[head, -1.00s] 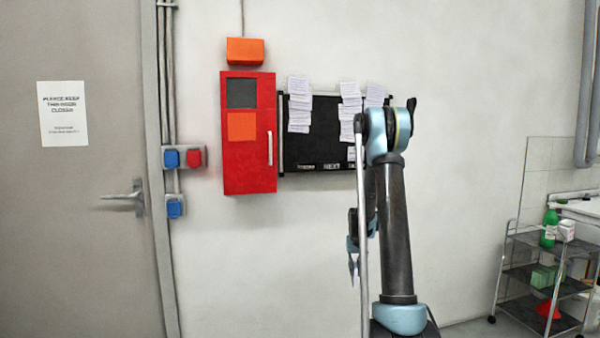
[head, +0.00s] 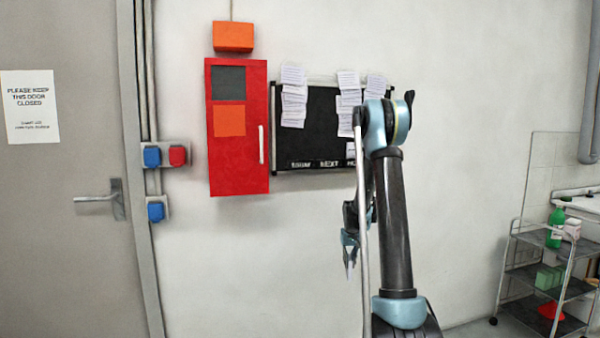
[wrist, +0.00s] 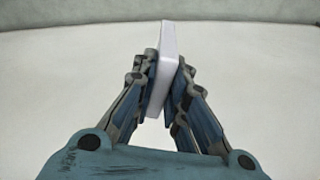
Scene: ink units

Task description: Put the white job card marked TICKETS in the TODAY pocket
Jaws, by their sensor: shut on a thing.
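My gripper (wrist: 163,100) is shut on a white card (wrist: 166,58) in the wrist view, which stands up edge-on between the fingers. No marking on it can be read from this side. In the head view my gripper (head: 349,262) hangs low beside my arm, below and right of the board, with a thin pale edge at its tip. The black board (head: 322,130) hangs on the wall, with a row of pocket labels along its bottom. The leftmost label (head: 301,165) seems to read TODAY, and the middle one reads NEXT. My arm hides part of the board's right side.
White papers (head: 293,95) hang in columns on the board. A red cabinet (head: 238,172) is fixed left of it, under an orange box (head: 233,36). A door (head: 60,250) is at far left. A trolley (head: 535,275) stands at right. The wall below the board is bare.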

